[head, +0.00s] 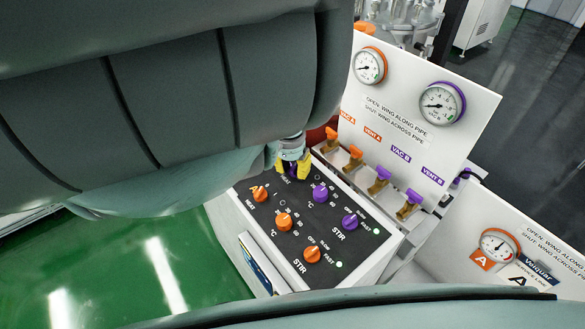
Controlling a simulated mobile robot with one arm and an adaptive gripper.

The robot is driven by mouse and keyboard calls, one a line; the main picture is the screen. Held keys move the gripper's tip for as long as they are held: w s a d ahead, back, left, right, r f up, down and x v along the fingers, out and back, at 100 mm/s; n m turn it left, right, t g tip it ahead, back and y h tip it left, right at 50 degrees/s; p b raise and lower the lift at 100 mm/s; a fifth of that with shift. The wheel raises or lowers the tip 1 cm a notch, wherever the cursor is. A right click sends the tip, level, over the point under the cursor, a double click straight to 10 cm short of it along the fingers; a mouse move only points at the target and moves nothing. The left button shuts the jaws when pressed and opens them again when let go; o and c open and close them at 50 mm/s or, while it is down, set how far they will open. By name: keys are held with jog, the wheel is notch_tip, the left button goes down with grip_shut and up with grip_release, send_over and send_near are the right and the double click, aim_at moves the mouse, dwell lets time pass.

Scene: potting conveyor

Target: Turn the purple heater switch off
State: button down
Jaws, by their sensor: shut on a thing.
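The black control panel (268,226) sits on a white box in the middle of the head view. My gripper (293,169), with yellow fingertips, is at the panel's far edge, shut on the purple heater switch. The switch itself is hidden behind the fingers, so its angle cannot be read. A partly covered label shows beside the fingertips. A purple dial (320,193) and the purple STIR knob (350,222) are nearer on the same side. The orange heater switch (260,193), orange dial (284,221) and orange STIR knob (312,254) form the other row.
Behind the panel, a white board (415,115) carries two gauges and a row of orange and purple valves, such as the purple valve (378,180). Another gauge board (505,250) stands at the right. My arm covers the upper left.

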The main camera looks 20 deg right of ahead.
aim_at(291, 172)
jog(key=shift+w+n, duration=0.15)
jog(key=shift+n, duration=0.15)
jog(key=c, duration=0.6)
grip_release()
jog(key=shift+w+a+r, duration=0.1)
jog(key=shift+r, duration=1.75)
jog(key=shift+a+r, duration=0.1)
jog(key=shift+r, duration=1.75)
